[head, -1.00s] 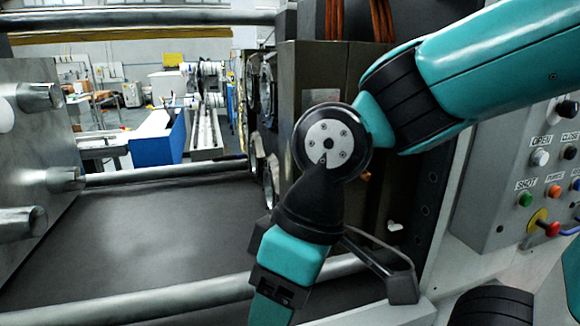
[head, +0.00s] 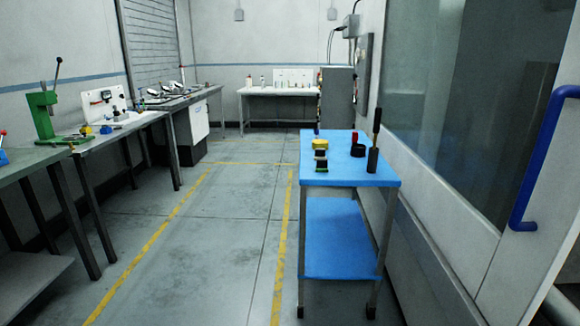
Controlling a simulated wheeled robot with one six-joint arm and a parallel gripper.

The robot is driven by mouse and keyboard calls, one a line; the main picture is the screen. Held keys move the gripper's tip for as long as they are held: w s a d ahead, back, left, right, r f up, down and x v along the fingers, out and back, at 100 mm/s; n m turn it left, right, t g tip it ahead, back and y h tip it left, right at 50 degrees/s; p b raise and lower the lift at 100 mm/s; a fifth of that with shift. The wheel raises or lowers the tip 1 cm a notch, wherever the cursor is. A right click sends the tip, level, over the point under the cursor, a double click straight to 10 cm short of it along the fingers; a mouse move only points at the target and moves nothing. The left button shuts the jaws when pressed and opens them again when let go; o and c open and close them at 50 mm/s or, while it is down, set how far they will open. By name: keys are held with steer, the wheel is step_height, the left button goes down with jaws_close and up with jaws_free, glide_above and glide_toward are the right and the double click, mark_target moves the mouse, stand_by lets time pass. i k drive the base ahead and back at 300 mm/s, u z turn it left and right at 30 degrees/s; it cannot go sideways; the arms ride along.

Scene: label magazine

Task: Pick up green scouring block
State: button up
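A blue-topped cart (head: 335,180) stands right of centre in the head view. Near its left front edge lies a small dark piece with a green strip (head: 321,169) along its front. This may be the green scouring block, but it is too small to be sure. A yellow item (head: 320,144) lies just behind it. My gripper and arm are not in view.
A dark upright tool (head: 374,145), a black round item (head: 357,151) and a small red item (head: 354,136) share the cart top. Benches (head: 95,140) line the left wall. The floor left of the cart is clear. A glazed wall with a blue handle (head: 541,150) is at right.

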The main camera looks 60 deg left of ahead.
mark_target(321, 164)
steer(key=u, duration=2.4)
steer(key=i, duration=0.85)
steer(key=u, duration=0.65)
steer(key=i, duration=1.15)
steer(key=z, duration=0.45)
steer(key=i, duration=0.85)
steer(key=z, duration=1.3)
steer(key=i, duration=0.55)
steer(key=z, duration=0.4)
